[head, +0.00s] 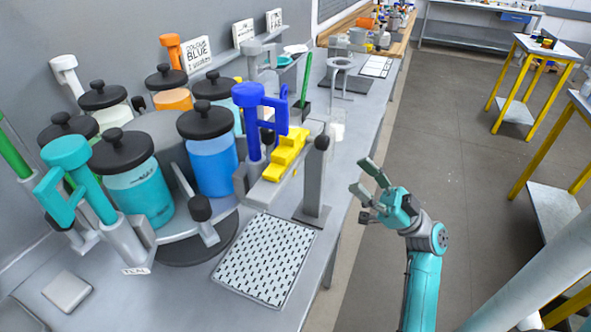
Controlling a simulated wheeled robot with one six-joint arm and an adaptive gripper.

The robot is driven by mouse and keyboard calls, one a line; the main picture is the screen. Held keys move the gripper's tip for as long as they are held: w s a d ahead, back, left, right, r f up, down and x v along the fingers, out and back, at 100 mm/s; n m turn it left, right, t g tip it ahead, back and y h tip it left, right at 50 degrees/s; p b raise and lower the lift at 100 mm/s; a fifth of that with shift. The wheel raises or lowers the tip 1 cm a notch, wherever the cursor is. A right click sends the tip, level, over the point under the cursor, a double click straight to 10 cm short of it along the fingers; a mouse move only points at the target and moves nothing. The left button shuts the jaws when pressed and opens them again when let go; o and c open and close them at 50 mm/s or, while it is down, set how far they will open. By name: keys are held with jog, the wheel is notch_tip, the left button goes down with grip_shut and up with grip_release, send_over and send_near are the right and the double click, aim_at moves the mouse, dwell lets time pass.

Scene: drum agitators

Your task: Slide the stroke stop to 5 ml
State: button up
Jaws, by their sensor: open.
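A yellow stepped block (285,156), which looks like the stroke stop, sits on a grey base beside the blue pump (250,125) in the head view. Any ml marks on it are too small to read. The blue pump head has a hooked arm reaching over toward the block's upper end. My gripper (362,191) is teal and grey, open and empty. It hangs past the bench's front edge, to the right of and below the yellow block, apart from everything. Nothing hides the block's front steps.
A round carousel holds several black-lidded jars (137,180). A grey post with a black knob (317,170) stands between my gripper and the yellow block. A patterned mat (266,260) lies clear in front. A teal pump (85,180) stands at left.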

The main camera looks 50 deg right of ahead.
aim_at(324, 143)
jog(key=shift+n, duration=0.5)
jog(key=x, duration=0.8)
jog(key=s+a+x, duration=0.1)
jog(key=x, duration=0.3)
jog(key=shift+s+r, duration=0.1)
jog(key=shift+r, duration=0.15)
jog(key=shift+c, duration=0.2)
grip_shut()
